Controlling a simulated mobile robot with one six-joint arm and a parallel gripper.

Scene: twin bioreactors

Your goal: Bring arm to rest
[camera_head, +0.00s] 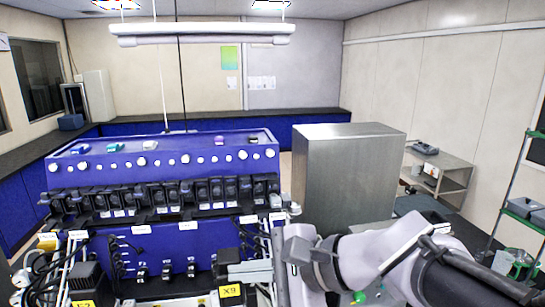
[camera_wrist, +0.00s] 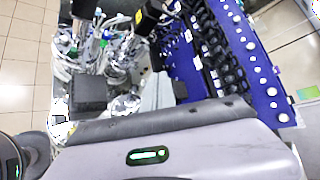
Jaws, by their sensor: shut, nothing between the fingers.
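My arm (camera_head: 385,260) reaches in from the lower right of the head view, its white links folded low in front of the bench. Its end is beside the right end of the blue bioreactor unit. My gripper (camera_wrist: 160,121) fills the lower part of the wrist view as a grey body with a green light and a dark front edge. It is shut and holds nothing. Its fingertips are hard to make out.
The blue bioreactor unit (camera_head: 165,172) has a row of black pump heads and white knobs. Cables and tubing (camera_wrist: 110,45) crowd close to my gripper in the wrist view. A steel cabinet (camera_head: 345,175) stands right of the unit, a grey side table (camera_head: 455,165) beyond it.

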